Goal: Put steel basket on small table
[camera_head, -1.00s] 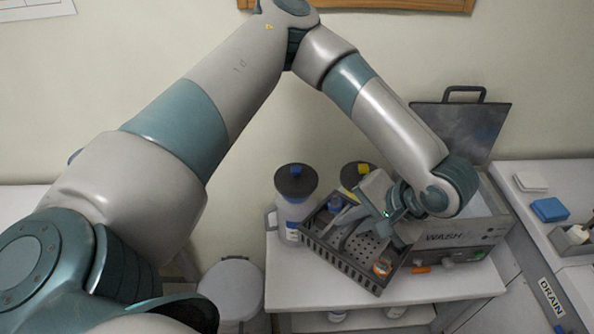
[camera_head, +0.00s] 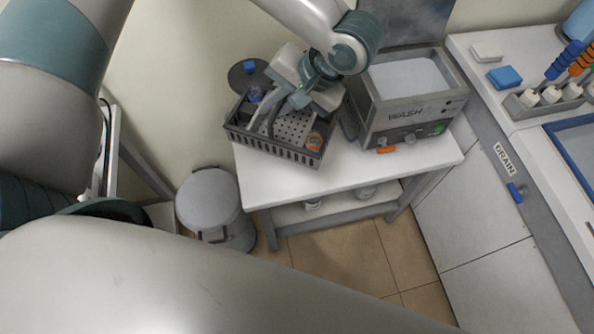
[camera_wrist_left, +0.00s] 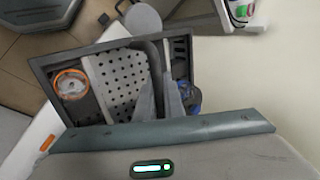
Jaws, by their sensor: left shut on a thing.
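The steel basket (camera_head: 262,147), a dark tray with a perforated floor, is at the left part of a white table (camera_head: 345,172). I cannot tell whether it touches the tabletop. It holds an orange-ringed jar (camera_head: 313,141) and a blue item (camera_head: 255,94). My left gripper (camera_head: 270,118) is shut on the basket's handle; in the left wrist view its fingers (camera_wrist_left: 160,100) close around the dark handle bar (camera_wrist_left: 154,62), above the perforated floor (camera_wrist_left: 121,82). My right gripper is not in view. Which surface is the small table is unclear.
A wash unit (camera_head: 405,118) with raised lid stands right of the basket. A grey lidded bin (camera_head: 209,200) stands on the floor at left. The counter (camera_head: 478,68) at right holds a blue sponge (camera_head: 505,77) and a bottle rack.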

